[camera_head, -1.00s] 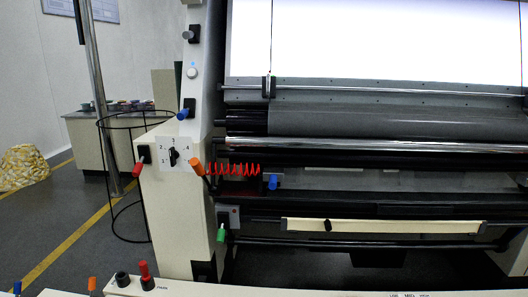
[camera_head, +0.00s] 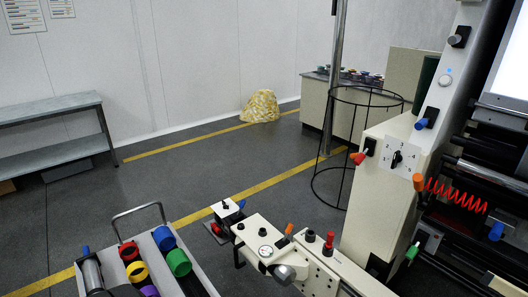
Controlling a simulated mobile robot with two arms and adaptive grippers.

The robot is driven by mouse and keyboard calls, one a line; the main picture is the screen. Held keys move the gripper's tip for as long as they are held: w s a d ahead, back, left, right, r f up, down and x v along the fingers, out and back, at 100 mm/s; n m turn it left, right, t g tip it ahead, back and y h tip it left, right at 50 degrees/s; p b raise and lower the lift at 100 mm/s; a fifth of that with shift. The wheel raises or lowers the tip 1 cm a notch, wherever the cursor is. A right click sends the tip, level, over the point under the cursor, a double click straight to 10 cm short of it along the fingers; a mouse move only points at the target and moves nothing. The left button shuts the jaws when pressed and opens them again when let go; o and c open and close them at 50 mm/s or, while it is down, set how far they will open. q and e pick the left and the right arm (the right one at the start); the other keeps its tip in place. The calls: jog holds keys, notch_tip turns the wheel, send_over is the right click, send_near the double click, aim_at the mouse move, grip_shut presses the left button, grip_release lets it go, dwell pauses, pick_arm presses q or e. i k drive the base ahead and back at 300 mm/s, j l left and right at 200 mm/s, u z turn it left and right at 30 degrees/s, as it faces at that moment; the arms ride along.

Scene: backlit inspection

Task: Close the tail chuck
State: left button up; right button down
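The inspection machine (camera_head: 385,205) stands at the right, with part of its lit white panel (camera_head: 508,75) at the right edge. A beige rail (camera_head: 318,268) runs along its front at the bottom. The rail carries a round gauge (camera_head: 265,251), a red-topped lever (camera_head: 329,240), an orange-tipped handle (camera_head: 289,229) and a rounded grey metal piece (camera_head: 286,273). I cannot tell which part is the tail chuck, or whether it is open or shut.
A cart (camera_head: 203,270) with coloured rolls stands at the bottom left. A grey bench (camera_head: 55,108) is by the left wall. A black wire hoop stand (camera_head: 352,98) is beside the machine. A patterned yellow sack (camera_head: 260,106) lies by the back wall. The middle floor is clear.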

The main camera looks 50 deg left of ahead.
aim_at(263, 245)
jog(key=u, duration=1.7)
jog(key=i+z, duration=0.2)
jog(key=z, duration=0.2)
jog(key=i+j+z, duration=0.1)
jog(key=z, duration=0.35)
jog(key=i+j, duration=0.05)
jog(key=i, duration=0.05)
